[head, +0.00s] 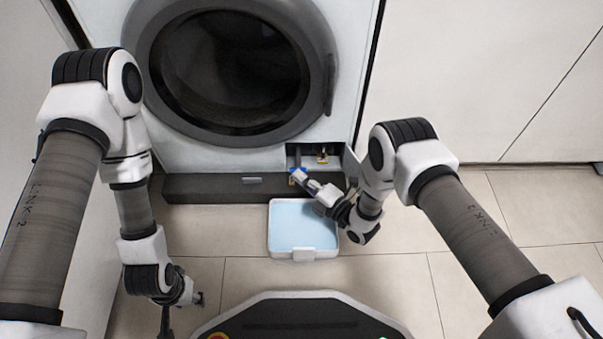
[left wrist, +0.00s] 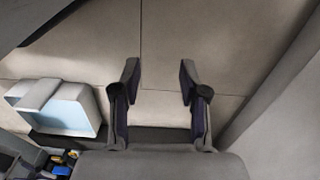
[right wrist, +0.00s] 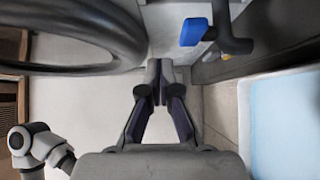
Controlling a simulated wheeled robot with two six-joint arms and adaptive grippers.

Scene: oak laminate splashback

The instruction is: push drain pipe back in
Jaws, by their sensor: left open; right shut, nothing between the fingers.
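The drain pipe's blue end (head: 297,172) shows at the open service compartment (head: 318,153) low on the washing machine's front. In the right wrist view the blue end (right wrist: 193,31) lies ahead of the fingertips, with a visible gap between. My right gripper (head: 308,182) reaches to the compartment from the right, above the tray. Its fingers (right wrist: 160,78) are closed together with nothing between them. My left gripper (head: 199,298) hangs low over the floor at the left, away from the compartment. Its fingers (left wrist: 159,82) are open and empty. The pipe's inner part is hidden.
A white tray (head: 303,254) with a light blue inside stands on the tiles below the compartment. A dark plinth (head: 220,188) runs left of it. A small flap (head: 351,165) stands open at the compartment's right. The round washer door (head: 225,65) is shut. Floor to the right is clear.

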